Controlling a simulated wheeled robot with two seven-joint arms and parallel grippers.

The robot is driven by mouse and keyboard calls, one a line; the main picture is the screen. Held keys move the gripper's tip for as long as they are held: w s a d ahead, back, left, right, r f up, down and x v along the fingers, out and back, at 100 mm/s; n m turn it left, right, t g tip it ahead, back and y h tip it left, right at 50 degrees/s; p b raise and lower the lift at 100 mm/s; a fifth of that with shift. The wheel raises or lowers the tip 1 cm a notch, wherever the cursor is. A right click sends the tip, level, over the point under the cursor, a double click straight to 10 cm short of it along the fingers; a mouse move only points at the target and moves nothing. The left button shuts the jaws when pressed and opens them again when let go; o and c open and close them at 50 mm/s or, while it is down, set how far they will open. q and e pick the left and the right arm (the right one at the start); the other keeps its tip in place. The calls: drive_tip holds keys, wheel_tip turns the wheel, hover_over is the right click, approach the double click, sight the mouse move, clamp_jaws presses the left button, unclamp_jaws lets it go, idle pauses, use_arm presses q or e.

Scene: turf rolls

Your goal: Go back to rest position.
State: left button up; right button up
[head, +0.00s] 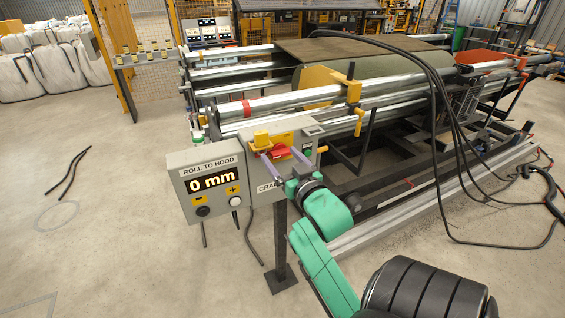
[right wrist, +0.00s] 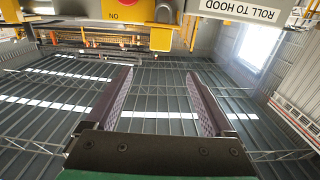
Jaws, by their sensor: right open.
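My right gripper (head: 278,153) is in front of the control boxes, its purple fingers spread before the crane box (head: 264,187). In the right wrist view the right gripper (right wrist: 158,72) is open and empty, with only the far ceiling between its fingers. I cannot tell whether a finger touches the box. The left gripper is not in view.
A grey display box (head: 207,160) reads "ROLL TO HOOD" and "0 mm". A machine with long metal rollers (head: 310,97) stands behind. Black cables (head: 440,110) hang at right. White sacks (head: 40,68) stand at far left. The floor at left is mostly clear.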

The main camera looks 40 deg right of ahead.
drive_tip(key=shift+s, duration=0.1)
idle(0.6)
drive_tip(key=s+a+f+n+g+y, duration=0.1)
drive_tip(key=a+f+g+y, duration=0.15)
drive_tip(key=f, duration=1.15)
drive_tip(key=s+a+f+n+g+y, duration=0.1)
drive_tip(key=s+a+f+g, duration=0.2)
drive_tip(key=f, duration=1.1)
drive_tip(key=a+f+n+g+y, duration=0.1)
drive_tip(key=a+f+g, duration=0.25)
drive_tip(key=f, duration=1.15)
drive_tip(key=s+a+f+n+g, duration=0.1)
drive_tip(key=s+f+g, duration=0.1)
drive_tip(key=s+f, duration=0.4)
drive_tip(key=s+a+f+n+g+y, duration=0.1)
drive_tip(key=s+f, duration=0.5)
drive_tip(key=s, duration=0.7)
drive_tip(key=s+a+f+n+g, duration=0.1)
drive_tip(key=s+f+g, duration=0.3)
drive_tip(key=s, duration=0.5)
wheel_tip(320, 180, down, 3)
drive_tip(key=shift+s+a+r, duration=0.15)
drive_tip(key=shift+s+a, duration=0.2)
drive_tip(key=shift+a, duration=0.25)
